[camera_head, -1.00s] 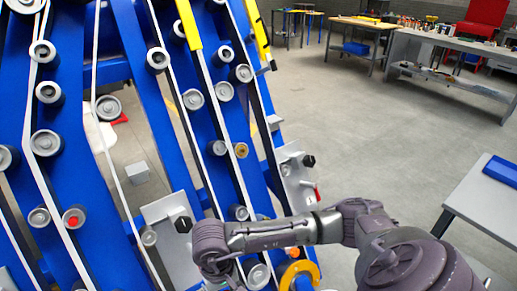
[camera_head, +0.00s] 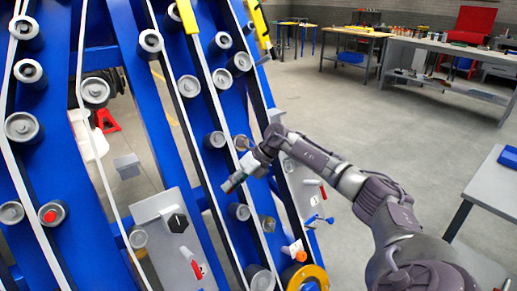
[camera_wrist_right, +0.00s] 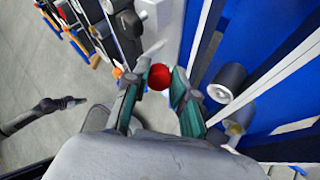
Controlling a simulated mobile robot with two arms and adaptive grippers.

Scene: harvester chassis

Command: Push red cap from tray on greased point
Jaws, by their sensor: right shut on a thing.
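My right gripper (camera_head: 233,184) is at the blue chassis (camera_head: 105,60), in front of its rollers near the right edge. In the right wrist view, its two fingers (camera_wrist_right: 159,86) are closed on a round red cap (camera_wrist_right: 159,76) at their tips. The cap is hardly visible in the head view. A roller with a brownish centre (camera_head: 242,142), perhaps a greased point, is just above the gripper. A brownish roller also shows in the right wrist view (camera_wrist_right: 238,122), to the right of the fingers and apart from the cap. My left gripper is not in view.
Another red cap (camera_head: 50,214) sits on a roller at the left. White belts and grey rollers (camera_head: 23,127) crowd the chassis. A yellow ring (camera_head: 318,276) and a grey plate (camera_head: 165,215) are low down. A blue tray (camera_head: 508,157) lies on a table at the right.

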